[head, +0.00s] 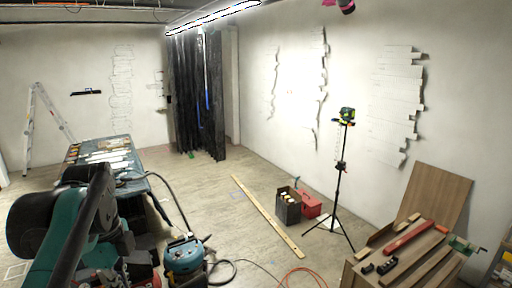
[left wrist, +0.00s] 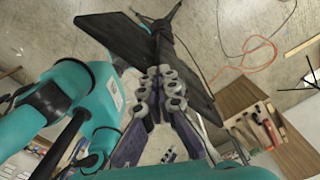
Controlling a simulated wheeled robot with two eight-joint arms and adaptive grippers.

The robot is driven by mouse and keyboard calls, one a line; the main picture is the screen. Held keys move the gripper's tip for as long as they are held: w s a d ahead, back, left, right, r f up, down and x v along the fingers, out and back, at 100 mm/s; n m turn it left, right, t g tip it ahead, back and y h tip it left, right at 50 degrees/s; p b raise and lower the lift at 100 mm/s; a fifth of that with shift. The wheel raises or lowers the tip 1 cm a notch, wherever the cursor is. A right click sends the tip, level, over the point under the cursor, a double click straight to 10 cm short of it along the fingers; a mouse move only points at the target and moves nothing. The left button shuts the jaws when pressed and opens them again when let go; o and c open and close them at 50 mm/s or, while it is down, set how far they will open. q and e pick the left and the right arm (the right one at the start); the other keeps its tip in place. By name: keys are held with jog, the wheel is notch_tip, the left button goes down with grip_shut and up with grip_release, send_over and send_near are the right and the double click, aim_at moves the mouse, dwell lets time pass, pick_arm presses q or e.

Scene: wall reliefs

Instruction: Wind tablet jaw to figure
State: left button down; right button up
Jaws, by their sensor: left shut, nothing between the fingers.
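My left arm comes in from the left in the head view; I cannot make out its gripper there. In the left wrist view my left gripper (left wrist: 160,140) shows grey round knuckles and dark purple fingers; it is shut and empty, away from the bench. I cannot identify the tablet jaw or a figure with certainty. A green clamp-like piece (head: 461,244) sits at the right end of the wooden bench (head: 352,274). A long red bar (head: 408,238) lies on that bench, and the bench also shows in the left wrist view (left wrist: 232,97). My right gripper is in neither view.
A table (head: 118,140) with loose items stands at left, near a ladder (head: 35,120). A teal vacuum-like machine (head: 184,256) with a hose, a tripod (head: 338,190) with a green device, a red box (head: 309,204) and a long plank (head: 266,215) occupy the floor. The middle floor left of the plank is clear.

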pick_arm(q)
jog(key=shift+d, duration=0.1)
dwell(0.3)
jog(key=shift+w, duration=0.3)
jog(key=shift+w+p, duration=0.5)
jog(key=shift+w, duration=0.6)
dwell(0.4)
notch_tip(320, 180, up, 6)
jog(key=p, duration=0.1)
jog(key=shift+a, duration=0.2)
